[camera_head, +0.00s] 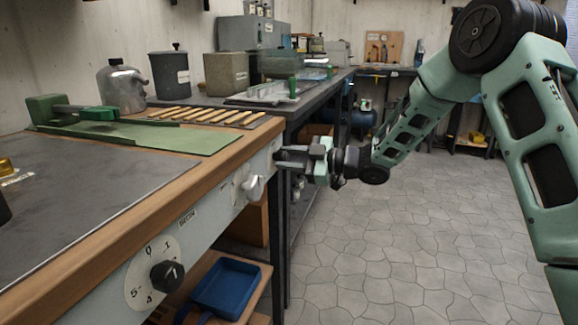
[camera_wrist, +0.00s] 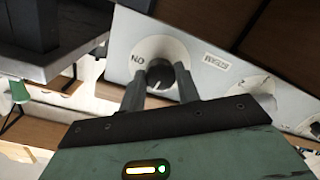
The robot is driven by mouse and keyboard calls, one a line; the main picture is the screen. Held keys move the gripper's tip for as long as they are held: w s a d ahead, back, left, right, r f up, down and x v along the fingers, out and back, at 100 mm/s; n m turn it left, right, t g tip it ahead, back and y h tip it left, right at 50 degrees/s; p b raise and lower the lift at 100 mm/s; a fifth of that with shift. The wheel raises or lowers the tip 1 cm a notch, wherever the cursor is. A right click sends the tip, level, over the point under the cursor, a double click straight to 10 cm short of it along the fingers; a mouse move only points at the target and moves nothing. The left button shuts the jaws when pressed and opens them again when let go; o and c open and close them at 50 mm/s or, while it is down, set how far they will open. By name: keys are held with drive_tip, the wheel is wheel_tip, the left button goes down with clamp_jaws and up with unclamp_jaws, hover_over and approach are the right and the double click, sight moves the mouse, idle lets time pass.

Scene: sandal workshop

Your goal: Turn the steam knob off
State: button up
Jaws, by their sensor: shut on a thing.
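The steam knob (camera_wrist: 159,70) is dark and sits on a round pale plate with "ON" lettering, beside a "STEAM" label (camera_wrist: 217,62) in the wrist view. My gripper (camera_wrist: 160,86) has a finger on each side of the knob and is shut on it. In the head view my gripper (camera_head: 284,158) reaches the far end of the pale front panel (camera_head: 222,205) from the right and hides the knob. I cannot clearly tell which way the knob points.
A white-handled dial (camera_head: 253,187) and a black numbered knob (camera_head: 167,276) are nearer on the panel. The wooden-edged bench (camera_head: 150,220) carries a green mat (camera_head: 190,138) and wooden sticks. A blue tray (camera_head: 226,287) sits below. The tiled floor (camera_head: 400,260) to the right is clear.

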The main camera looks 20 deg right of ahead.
drive_tip(key=shift+f+n+b, duration=0.1)
drive_tip(key=shift+n+b, duration=0.6)
drive_tip(key=shift+n, duration=0.3)
drive_tip(key=o, duration=1)
drive_tip(key=p+v, duration=0.2)
drive_tip(key=v, duration=1.5)
drive_tip(key=shift+s+d, duration=0.1)
drive_tip(key=shift+s, duration=0.15)
